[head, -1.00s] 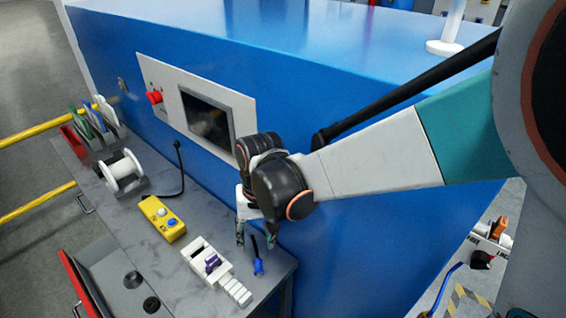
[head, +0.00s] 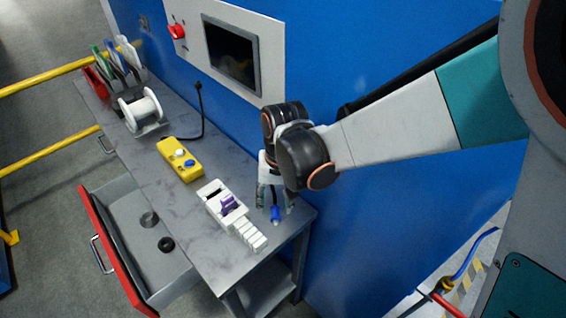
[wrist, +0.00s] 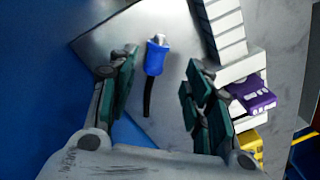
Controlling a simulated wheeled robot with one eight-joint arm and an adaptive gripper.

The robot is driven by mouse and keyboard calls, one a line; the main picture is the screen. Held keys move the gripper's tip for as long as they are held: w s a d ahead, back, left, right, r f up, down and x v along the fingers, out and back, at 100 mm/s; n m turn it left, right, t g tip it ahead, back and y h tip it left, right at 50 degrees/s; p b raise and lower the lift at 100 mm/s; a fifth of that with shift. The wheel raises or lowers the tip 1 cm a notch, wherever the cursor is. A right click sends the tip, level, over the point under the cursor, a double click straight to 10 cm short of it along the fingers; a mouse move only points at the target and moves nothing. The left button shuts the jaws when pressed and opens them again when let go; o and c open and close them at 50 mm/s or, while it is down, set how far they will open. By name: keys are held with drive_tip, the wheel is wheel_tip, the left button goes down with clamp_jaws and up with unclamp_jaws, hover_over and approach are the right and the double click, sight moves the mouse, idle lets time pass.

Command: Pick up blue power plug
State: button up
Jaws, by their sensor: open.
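The blue power plug (head: 276,214) lies at the near right end of the grey workbench (head: 190,215). In the wrist view the blue plug (wrist: 156,58) has a pale metal tip at the top and a short black cable running down. My gripper (head: 275,206) points down over the plug, and its fingers partly hide the cable in the head view. The wrist view shows my gripper (wrist: 163,64) open, with one green-padded finger on each side of the plug. There are visible gaps on both sides. The exact height above the bench is hard to tell.
A white holder (head: 222,205) with a purple connector (head: 229,204) and white blocks (head: 250,235) is close left of the gripper. A yellow button box (head: 180,160) and white spool (head: 140,108) sit farther back. The blue wall (head: 400,190) is close right. A red-fronted drawer (head: 112,255) stands open.

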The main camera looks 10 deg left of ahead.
sight(276, 213)
drive_tip(key=f+b, duration=0.1)
drive_tip(key=f, duration=0.1)
drive_tip(key=f+b, duration=0.1)
drive_tip(key=f, duration=0.1)
drive_tip(key=shift+s+d, duration=0.15)
drive_tip(key=shift+s, duration=0.05)
drive_tip(key=shift+f+b, duration=0.4)
drive_tip(key=shift+b, duration=0.05)
drive_tip(key=shift+r, duration=0.1)
clamp_jaws()
